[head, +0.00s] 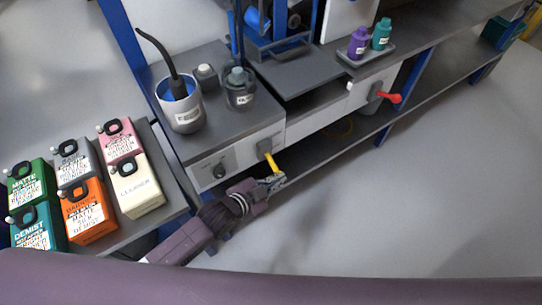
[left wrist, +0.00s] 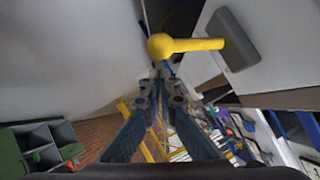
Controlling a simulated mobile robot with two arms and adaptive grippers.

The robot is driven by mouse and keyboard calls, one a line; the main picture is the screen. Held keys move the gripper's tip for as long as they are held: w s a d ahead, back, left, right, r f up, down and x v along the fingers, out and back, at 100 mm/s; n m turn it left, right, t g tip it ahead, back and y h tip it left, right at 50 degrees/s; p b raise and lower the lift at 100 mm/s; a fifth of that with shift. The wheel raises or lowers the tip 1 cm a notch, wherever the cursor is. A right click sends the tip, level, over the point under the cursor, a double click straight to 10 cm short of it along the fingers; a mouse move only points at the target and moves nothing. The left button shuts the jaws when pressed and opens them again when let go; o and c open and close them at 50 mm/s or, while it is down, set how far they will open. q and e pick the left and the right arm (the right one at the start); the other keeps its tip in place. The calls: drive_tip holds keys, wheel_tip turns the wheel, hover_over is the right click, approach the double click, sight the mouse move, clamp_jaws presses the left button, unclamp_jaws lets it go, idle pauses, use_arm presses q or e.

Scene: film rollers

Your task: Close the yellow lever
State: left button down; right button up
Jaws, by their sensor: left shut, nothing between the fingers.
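The yellow lever (head: 270,160) sticks out from the white front panel of the left counter in the head view. In the left wrist view the yellow lever (left wrist: 195,46) has a round knob at its left end and joins a grey mount (left wrist: 233,38) on the white panel. My left gripper (head: 279,181) is at the lever's lower end. In the left wrist view the left gripper (left wrist: 160,75) is shut, with its tips just below the knob; I cannot tell whether they touch it. My right gripper is not in view.
A red lever (head: 391,97) sticks out farther right. A black dial (head: 219,172) sits left of the yellow lever. Several labelled cartons, including a cream one (head: 136,186), stand on the left shelf. The floor (head: 400,200) at right is clear.

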use_arm(q)
drive_tip(key=shift+w+f, duration=0.1)
drive_tip(key=shift+f, duration=1)
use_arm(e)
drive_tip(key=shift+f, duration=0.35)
use_arm(q)
drive_tip(key=shift+a+f, duration=0.1)
